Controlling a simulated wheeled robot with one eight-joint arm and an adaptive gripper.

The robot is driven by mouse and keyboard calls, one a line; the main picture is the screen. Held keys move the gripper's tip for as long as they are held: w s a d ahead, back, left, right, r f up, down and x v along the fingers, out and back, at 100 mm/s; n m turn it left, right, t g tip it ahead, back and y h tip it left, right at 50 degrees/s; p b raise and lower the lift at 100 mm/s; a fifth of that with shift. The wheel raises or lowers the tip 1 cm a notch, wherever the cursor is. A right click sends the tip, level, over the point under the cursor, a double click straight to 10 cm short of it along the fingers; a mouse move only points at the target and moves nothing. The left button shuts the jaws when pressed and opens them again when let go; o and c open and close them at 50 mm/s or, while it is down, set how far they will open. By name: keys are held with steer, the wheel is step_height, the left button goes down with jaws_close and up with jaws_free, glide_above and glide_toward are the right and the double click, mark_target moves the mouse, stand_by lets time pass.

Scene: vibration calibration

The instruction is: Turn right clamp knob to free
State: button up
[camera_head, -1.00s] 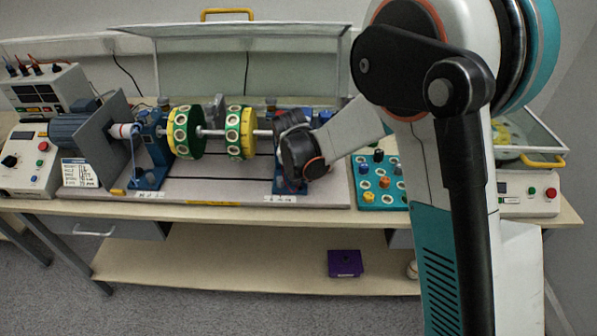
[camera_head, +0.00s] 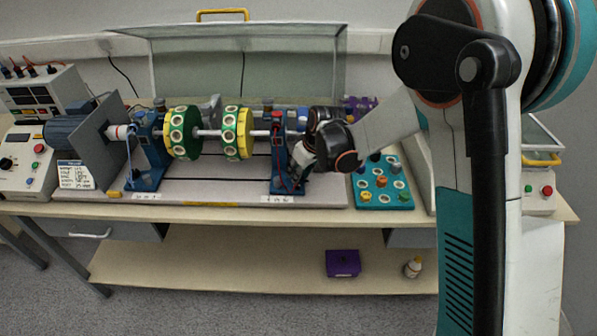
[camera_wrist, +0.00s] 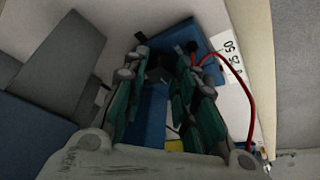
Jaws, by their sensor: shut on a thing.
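The right blue bearing support (camera_head: 279,165) stands at the right end of the shaft (camera_head: 208,133). My gripper (camera_head: 298,163) is low against its right side in the head view. In the wrist view, the two fingers with teal pads (camera_wrist: 166,66) close around a small dark part, apparently the right clamp knob (camera_wrist: 159,70), beside the blue support (camera_wrist: 153,112). The knob is mostly hidden by the fingers, and its turn position cannot be read. In the head view my wrist hides it.
Yellow-green discs (camera_head: 237,133) sit on the shaft to the left. A red cable (camera_wrist: 241,85) loops close to the right finger. A teal tray of knobs (camera_head: 383,184) lies to the right. A clear raised cover (camera_head: 245,65) stands behind.

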steer(key=n+g, duration=0.1)
steer(key=n, duration=0.2)
steer(key=n+y, duration=0.1)
steer(key=n, duration=0.1)
steer(key=shift+w+d+n+g, duration=0.15)
steer(key=shift+w+n+g, duration=0.05)
steer(key=shift+n+g, duration=0.2)
stand_by(0.4)
steer(key=o, duration=1.1)
steer(key=shift+c, duration=0.2)
steer(key=shift+r, duration=0.1)
steer(key=v, duration=1.1)
steer(key=shift+d+r, duration=0.35)
